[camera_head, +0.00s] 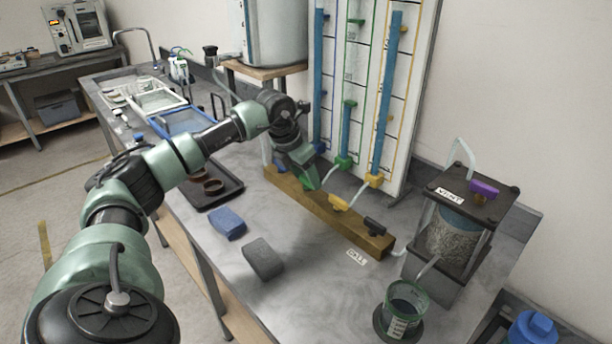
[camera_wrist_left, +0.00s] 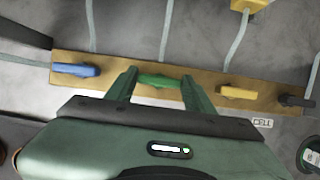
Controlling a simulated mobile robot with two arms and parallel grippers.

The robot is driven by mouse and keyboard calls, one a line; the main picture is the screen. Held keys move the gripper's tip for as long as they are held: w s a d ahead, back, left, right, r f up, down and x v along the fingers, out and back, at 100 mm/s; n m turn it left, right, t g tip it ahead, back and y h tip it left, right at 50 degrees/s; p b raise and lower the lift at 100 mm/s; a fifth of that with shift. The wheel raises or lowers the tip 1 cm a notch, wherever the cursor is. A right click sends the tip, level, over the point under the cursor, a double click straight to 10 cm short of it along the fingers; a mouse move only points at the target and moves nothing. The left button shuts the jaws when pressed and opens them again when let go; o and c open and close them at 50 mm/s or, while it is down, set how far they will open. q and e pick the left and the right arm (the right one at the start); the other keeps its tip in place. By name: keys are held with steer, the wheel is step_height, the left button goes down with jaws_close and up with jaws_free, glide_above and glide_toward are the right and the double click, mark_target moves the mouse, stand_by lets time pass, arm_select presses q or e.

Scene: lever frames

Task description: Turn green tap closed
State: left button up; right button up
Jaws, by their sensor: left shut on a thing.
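The green tap (camera_wrist_left: 158,81) sits on a wooden bar between the blue tap (camera_wrist_left: 76,70) and the yellow tap (camera_wrist_left: 237,92). In the wrist view its handle lies roughly along the bar. My left gripper (camera_wrist_left: 160,80) has one finger at each end of the green handle and is shut on it. In the head view my left gripper (camera_head: 308,184) reaches down to the bar and mostly hides the green tap. My right gripper is in neither view.
The wooden bar (camera_head: 325,213) also carries a black tap (camera_head: 375,227). Tubes rise behind it to the gauge board (camera_head: 366,90). A blue block (camera_head: 228,223) and a grey block (camera_head: 263,259) lie in front. A clear cell (camera_head: 455,232) and a green cup (camera_head: 403,303) stand right.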

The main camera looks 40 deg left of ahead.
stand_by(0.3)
arm_select(q)
steer(key=o, duration=1.4)
steer(key=v, duration=0.7)
steer(key=shift+s+r+b, duration=0.25)
steer(key=shift+r+b, duration=0.1)
steer(key=shift+b, duration=0.05)
